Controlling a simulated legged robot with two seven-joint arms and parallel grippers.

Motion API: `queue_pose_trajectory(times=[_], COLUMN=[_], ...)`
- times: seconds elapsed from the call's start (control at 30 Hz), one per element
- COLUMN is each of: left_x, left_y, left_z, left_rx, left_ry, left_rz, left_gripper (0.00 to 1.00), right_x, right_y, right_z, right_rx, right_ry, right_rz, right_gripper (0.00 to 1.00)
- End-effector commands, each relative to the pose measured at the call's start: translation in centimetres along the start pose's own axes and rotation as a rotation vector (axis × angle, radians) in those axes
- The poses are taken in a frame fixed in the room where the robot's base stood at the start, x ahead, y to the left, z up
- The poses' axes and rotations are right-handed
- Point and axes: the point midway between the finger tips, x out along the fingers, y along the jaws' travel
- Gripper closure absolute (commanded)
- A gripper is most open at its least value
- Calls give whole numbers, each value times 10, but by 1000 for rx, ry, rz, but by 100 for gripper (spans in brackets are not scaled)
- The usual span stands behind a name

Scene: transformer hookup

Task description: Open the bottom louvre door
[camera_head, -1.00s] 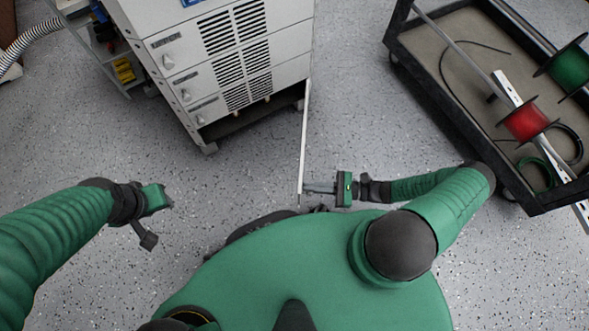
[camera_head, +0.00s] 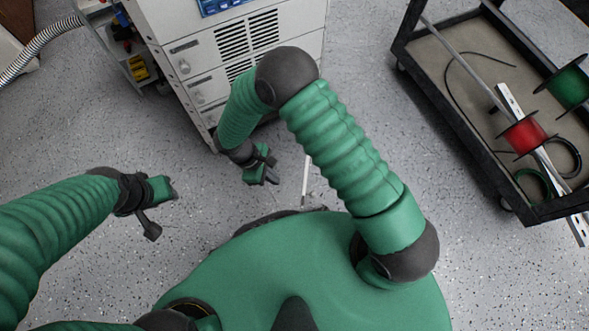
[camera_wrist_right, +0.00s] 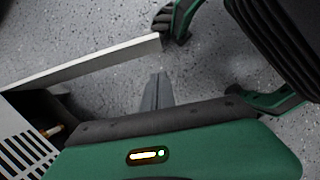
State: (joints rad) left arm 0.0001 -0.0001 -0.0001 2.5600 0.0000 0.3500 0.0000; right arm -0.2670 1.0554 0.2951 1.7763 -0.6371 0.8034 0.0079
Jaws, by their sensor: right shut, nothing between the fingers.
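The white cabinet (camera_head: 185,45) with louvred fronts stands at the top of the head view. Its bottom louvre door (camera_head: 306,180) stands swung out, seen edge-on as a thin white strip; my right arm hides part of it. In the right wrist view the door (camera_wrist_right: 90,64) is a pale panel beside the dark cabinet opening (camera_wrist_right: 75,107). My right gripper (camera_head: 272,178) is on the left, opening side of the door. Its fingers (camera_wrist_right: 155,88) are together and empty, with a gap to the door. My left gripper (camera_head: 172,188) hangs over the floor, away from the cabinet; its jaw state is unclear.
A black-framed cart (camera_head: 465,125) with a red spool (camera_head: 524,134) and a green spool (camera_head: 571,84) stands at the right. A grey shelf (camera_head: 128,62) and a ribbed hose (camera_head: 38,45) are at the upper left. Floor between the cabinet and cart is clear.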

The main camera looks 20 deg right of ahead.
Motion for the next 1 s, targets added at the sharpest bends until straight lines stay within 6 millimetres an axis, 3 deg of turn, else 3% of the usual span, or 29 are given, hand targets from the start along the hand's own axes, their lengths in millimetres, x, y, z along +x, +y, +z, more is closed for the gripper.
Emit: queue_pose_trajectory(times=[0.07,0.17,0.6,0.8,1.0], left_x=[1,8,66,80,82], left_y=[0,0,0,0,0], left_z=[0,2,16,19,19], left_rx=[0,0,0,0,0], left_ry=[0,0,0,0,0], left_rz=[0,0,0,0,0], left_gripper=[64,64,64,64,64], right_x=[-5,5,101,109,109], right_y=[-2,-2,1,3,3], right_z=[-8,-9,-11,18,28], right_rx=[-45,-50,-46,-45,-45], right_ry=[9,10,8,10,9], right_rz=[36,38,34,36,35], right_gripper=[100,100,100,100,100])
